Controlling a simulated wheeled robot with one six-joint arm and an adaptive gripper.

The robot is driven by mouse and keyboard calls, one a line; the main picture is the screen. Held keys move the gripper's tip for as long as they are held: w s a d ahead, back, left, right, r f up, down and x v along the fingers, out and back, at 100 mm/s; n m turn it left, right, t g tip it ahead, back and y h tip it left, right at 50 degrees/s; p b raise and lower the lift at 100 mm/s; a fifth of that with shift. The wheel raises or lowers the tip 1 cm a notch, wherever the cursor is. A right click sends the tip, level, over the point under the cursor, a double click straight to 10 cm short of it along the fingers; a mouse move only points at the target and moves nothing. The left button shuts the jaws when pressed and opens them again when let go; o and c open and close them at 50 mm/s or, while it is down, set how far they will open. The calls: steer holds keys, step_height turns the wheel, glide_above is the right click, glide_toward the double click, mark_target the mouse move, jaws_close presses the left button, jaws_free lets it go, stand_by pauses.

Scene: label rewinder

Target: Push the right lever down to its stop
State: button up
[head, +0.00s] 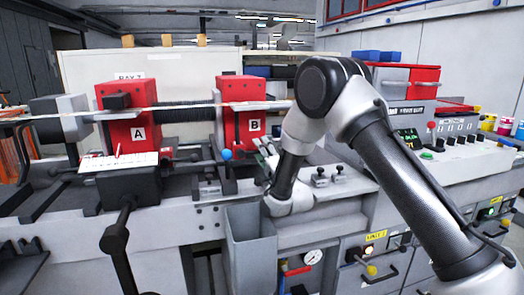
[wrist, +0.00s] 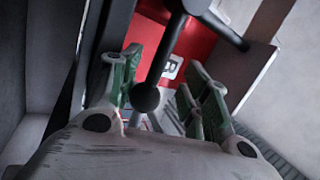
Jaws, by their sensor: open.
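In the wrist view, a black lever with a round ball knob (wrist: 146,97) hangs between the two green-padded fingers of my gripper (wrist: 162,72). The fingers are open, one on each side of the knob, with visible gaps. Whether anything touches the knob cannot be told. A red block (wrist: 192,45) with a white label stands behind it. In the head view, the red block marked B (head: 238,98) stands left of my arm. I cannot clearly pick out the right lever there. Another black lever (head: 116,236) stands at the front left.
The red block marked A (head: 125,113) stands at the left, with a white paper (head: 118,162) in front. A grey open bin (head: 248,250) is below my wrist. A blue ball (head: 226,154) sits beside block B. A control panel (head: 445,140) is at the right.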

steer(key=v, duration=0.8)
steer(key=shift+f, duration=0.25)
steer(key=shift+d, duration=0.1)
